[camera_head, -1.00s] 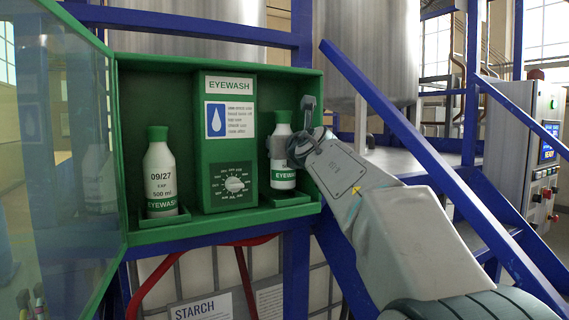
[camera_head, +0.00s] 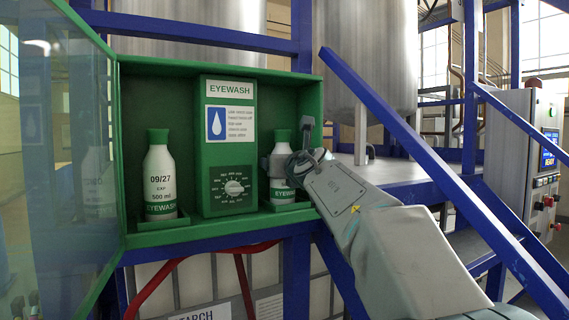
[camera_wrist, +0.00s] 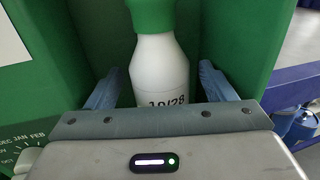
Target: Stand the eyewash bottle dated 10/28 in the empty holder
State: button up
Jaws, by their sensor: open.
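The white eyewash bottle with a green cap (camera_head: 282,136) stands upright in the right holder (camera_head: 290,207) of the green cabinet. The wrist view shows its 10/28 label, partly hidden by my gripper, on the white bottle (camera_wrist: 160,70). My gripper (camera_head: 272,166) is at the bottle's middle, with its fingers hiding part of the body. In the wrist view my gripper (camera_wrist: 160,88) is open, one blue finger on each side of the bottle, with gaps showing. The bottle's base is hidden in the wrist view.
A similar bottle dated 09/27 (camera_head: 160,182) stands in the left holder (camera_head: 166,222). A centre panel (camera_head: 228,150) with a dial sits between the holders. The open glass door (camera_head: 65,150) is at left. A blue sloping rail (camera_head: 420,150) runs behind my arm at right.

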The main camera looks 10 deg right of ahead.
jog(key=shift+r, duration=0.1)
jog(key=s+d+p, duration=0.1)
jog(key=s, duration=1.1)
